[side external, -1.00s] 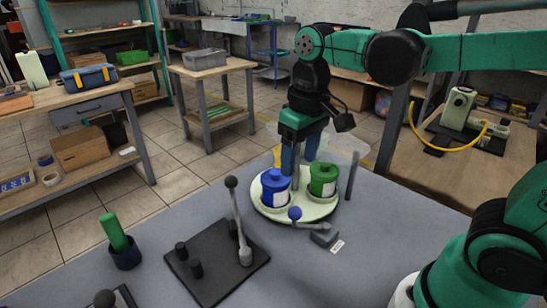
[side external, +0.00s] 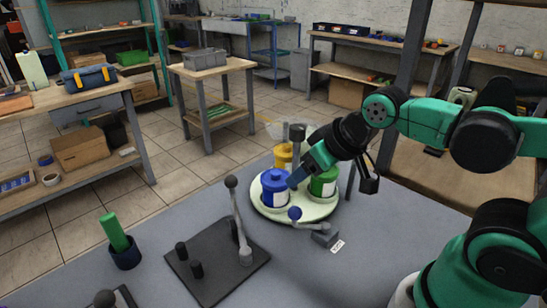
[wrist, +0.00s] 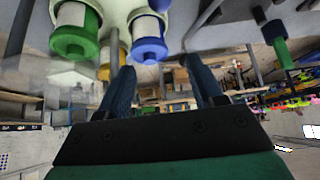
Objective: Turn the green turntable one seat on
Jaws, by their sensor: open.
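The pale green turntable (side external: 313,208) stands on the grey table and carries a blue-lidded pot (side external: 275,189) at front left, a green-lidded pot (side external: 323,184) at right and a yellow pot (side external: 284,156) behind. A grey-topped post (side external: 297,132) rises above it. A small lever with a blue ball (side external: 295,213) reaches over its front edge. My gripper (side external: 293,181) is open, tilted down-left, with its fingers between the blue and green pots; whether they touch is unclear. In the wrist view my gripper (wrist: 160,75) appears empty, with the blue pot (wrist: 148,48) beyond its fingertips.
A black plate (side external: 212,265) with short pegs and a tall ball-topped lever (side external: 237,215) lies at front left. A green cylinder (side external: 113,232) stands in a dark cup farther left. A small label (side external: 337,247) lies front right.

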